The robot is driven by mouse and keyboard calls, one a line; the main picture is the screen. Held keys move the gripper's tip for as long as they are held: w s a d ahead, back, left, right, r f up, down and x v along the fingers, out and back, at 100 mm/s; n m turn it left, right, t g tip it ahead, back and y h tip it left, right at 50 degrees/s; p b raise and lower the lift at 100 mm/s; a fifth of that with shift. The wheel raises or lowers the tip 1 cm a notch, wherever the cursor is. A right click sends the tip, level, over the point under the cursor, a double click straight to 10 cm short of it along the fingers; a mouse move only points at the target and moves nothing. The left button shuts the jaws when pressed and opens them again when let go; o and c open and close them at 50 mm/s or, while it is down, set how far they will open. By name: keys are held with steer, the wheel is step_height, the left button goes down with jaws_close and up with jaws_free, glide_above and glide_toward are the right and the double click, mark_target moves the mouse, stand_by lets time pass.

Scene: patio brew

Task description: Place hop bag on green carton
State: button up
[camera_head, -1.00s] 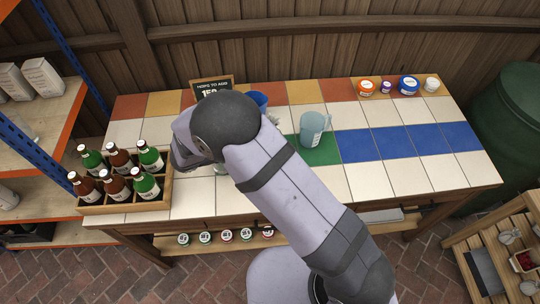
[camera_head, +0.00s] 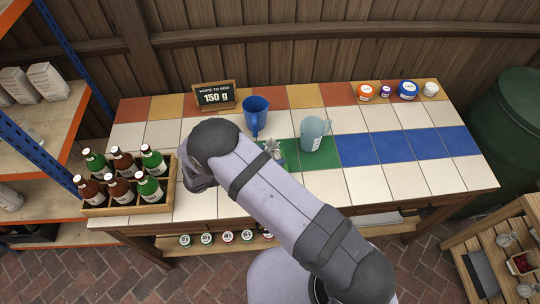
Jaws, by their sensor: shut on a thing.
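My gripper is hidden behind my own arm, which crosses the middle of the table. I cannot see its fingers or anything between them. I see no hop bag that I can make out clearly. A small grey object (camera_head: 273,149), partly covered by my arm, shows over the green tiles; I cannot tell what it is. No green carton is distinguishable; the green tiles (camera_head: 321,159) form part of the table top. A small sign (camera_head: 215,96) reading "HOPS TO ADD 150 g" stands at the back.
A wooden crate (camera_head: 125,210) of green and brown bottles stands at the left. Several small tubs (camera_head: 408,90) line the back right. The blue tiles (camera_head: 391,147) are clear.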

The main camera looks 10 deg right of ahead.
steer(key=shift+f, duration=0.5)
steer(key=shift+f, duration=0.1)
steer(key=o, duration=1)
steer(key=shift+r, duration=0.2)
steer(key=shift+s+a, duration=0.15)
steer(key=shift+a, duration=0.2)
steer(key=b+v, duration=0.4)
steer(key=v, duration=0.7)
steer(key=shift+s+r, duration=0.15)
